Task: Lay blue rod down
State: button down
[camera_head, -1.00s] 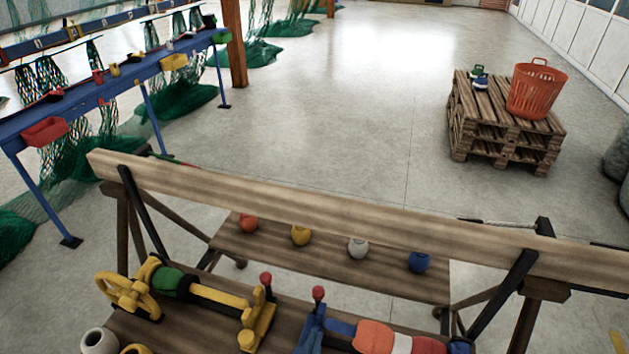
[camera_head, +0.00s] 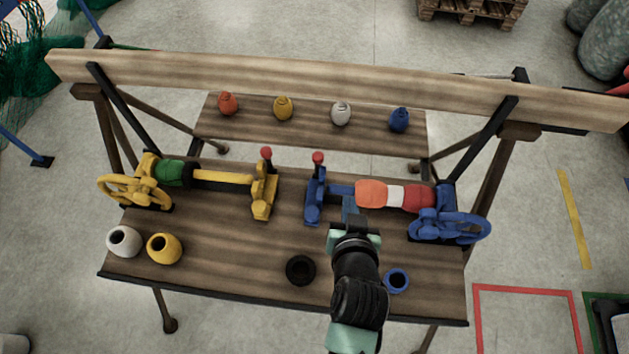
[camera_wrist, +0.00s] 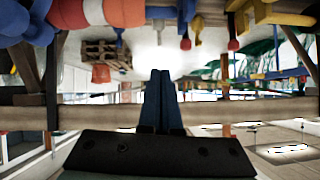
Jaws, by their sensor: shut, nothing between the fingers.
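No loose blue rod shows; the blue upright piece that fits is the lever (camera_head: 317,176) at the left end of the blue winch (camera_head: 447,227), topped by a red knob (camera_head: 317,157). It stands about upright. In the wrist view, which looks upside down, the lever's red knob (camera_wrist: 185,44) hangs near the top, right of my fingers. My gripper (camera_head: 350,205) is shut and empty, in front of the winch's orange, white and red drum, to the right of the lever. In the wrist view my gripper (camera_wrist: 161,73) shows its fingers pressed together, apart from the lever.
A yellow winch (camera_head: 262,197) with a similar red-knobbed lever stands left on the wooden bench (camera_head: 225,262). White, yellow, black and blue rings or pots line the front edge. Behind, a thick wooden beam (camera_head: 300,78) crosses above a shelf with several small coloured floats.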

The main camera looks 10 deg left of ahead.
jog(key=w, duration=0.1)
send_over(340, 188)
jog(key=s, duration=0.2)
notch_tip(340, 188, down, 10)
jog(key=shift+s+d+r+p, duration=0.15)
jog(key=shift+d+r+p, duration=0.1)
jog(key=shift+d+p, duration=0.1)
jog(key=f+b, duration=0.3)
jog(key=shift+a+f+b, duration=0.25)
jog(key=shift+f+b, duration=0.1)
jog(key=shift+b, duration=0.05)
jog(key=shift+s+a+r, duration=0.1)
jog(key=shift+s, duration=0.05)
